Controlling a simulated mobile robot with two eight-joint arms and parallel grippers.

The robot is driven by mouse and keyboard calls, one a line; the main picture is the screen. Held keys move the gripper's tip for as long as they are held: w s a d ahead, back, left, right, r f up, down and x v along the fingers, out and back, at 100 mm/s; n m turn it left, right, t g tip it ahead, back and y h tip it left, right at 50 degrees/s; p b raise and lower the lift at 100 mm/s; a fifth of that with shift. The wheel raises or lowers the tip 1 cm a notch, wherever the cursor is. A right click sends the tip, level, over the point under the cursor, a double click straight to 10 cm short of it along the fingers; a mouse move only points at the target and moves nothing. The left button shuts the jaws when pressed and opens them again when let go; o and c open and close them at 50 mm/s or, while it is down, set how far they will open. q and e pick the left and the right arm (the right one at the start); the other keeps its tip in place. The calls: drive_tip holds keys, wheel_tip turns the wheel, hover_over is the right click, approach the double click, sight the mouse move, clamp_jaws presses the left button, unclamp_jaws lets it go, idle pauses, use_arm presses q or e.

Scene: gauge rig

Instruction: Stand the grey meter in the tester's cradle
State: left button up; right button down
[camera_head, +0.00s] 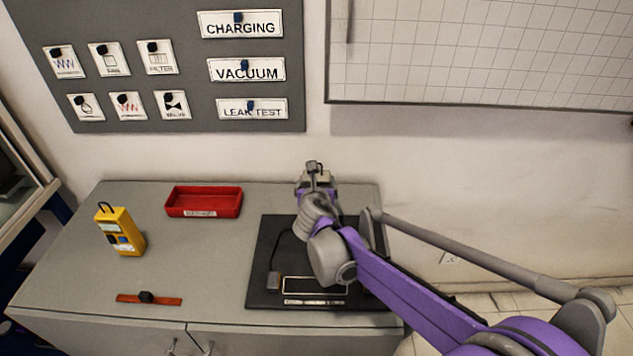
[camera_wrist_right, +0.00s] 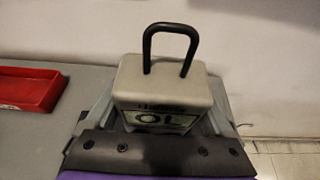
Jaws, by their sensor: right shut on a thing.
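In the head view my right gripper (camera_head: 316,182) is over the back of the black tester board (camera_head: 262,250), and my arm hides most of the meter. A pale rectangular outline (camera_head: 315,285), perhaps the cradle, lies at the board's front, partly behind my arm. Whether the meter touches anything below is hidden. My left gripper is out of view.
A yellow meter (camera_head: 122,232) stands on the left of the grey bench (camera_head: 205,265). A red tray (camera_head: 204,202) is at the back. A red-brown strip with a black knob (camera_head: 148,299) lies near the front edge. A small grey plug (camera_head: 273,282) with a cable rests on the board.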

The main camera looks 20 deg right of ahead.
drive_tip(key=shift+f, duration=0.15)
drive_tip(key=shift+f+b, duration=1.4)
drive_tip(key=shift+f, duration=0.35)
drive_tip(key=shift+s+f, duration=0.1)
drive_tip(key=shift+f, duration=0.1)
unclamp_jaws()
drive_tip(key=shift+a, duration=0.1)
drive_tip(key=shift+s+r, duration=0.1)
drive_tip(key=shift+s, duration=0.05)
